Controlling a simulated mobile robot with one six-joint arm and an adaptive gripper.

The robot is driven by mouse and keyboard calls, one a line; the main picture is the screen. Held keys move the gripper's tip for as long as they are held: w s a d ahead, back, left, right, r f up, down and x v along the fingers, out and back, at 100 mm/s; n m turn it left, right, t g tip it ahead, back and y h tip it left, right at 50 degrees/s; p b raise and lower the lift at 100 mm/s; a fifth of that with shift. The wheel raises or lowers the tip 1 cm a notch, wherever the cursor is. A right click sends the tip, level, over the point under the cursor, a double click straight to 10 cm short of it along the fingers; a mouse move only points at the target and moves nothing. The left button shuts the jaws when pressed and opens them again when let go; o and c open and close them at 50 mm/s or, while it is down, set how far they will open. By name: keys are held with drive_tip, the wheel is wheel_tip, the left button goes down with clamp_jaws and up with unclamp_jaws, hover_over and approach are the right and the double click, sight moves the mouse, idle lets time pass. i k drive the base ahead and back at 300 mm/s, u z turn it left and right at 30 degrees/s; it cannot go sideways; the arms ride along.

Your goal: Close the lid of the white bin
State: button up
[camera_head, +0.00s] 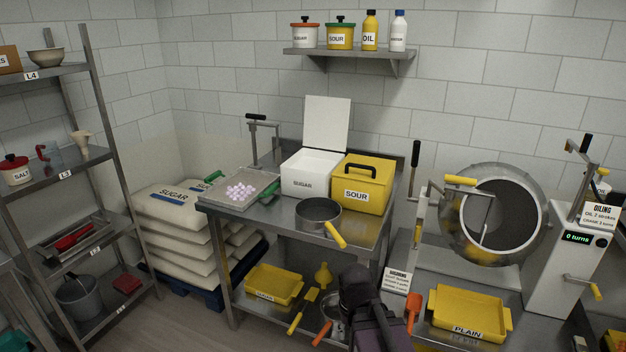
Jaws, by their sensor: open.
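The white bin (303,184), labelled SUGAR, stands on the steel table, left of the yellow bin. Its white lid (327,124) stands up nearly vertical at the bin's back edge, so the bin is open. Its inner walls show white; its floor is mostly hidden. My gripper (353,278) is the dark shape at the lower middle, in front of the table and well below and nearer than the bin. It is open, touches neither bin nor lid, and no held thing shows. Its fingertips are hard to make out.
The yellow SOUR bin (361,185) with a black handle stands close on the right. A steel pan (318,215) with a yellow handle sits in front. A tray (216,193) of pale pink pieces lies left. A wall shelf (350,53) hangs above; a drum machine (500,215) stands right.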

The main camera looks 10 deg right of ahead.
sight(326, 119)
drive_tip(key=u, duration=0.95)
drive_tip(key=i, duration=0.8)
drive_tip(key=z, duration=0.8)
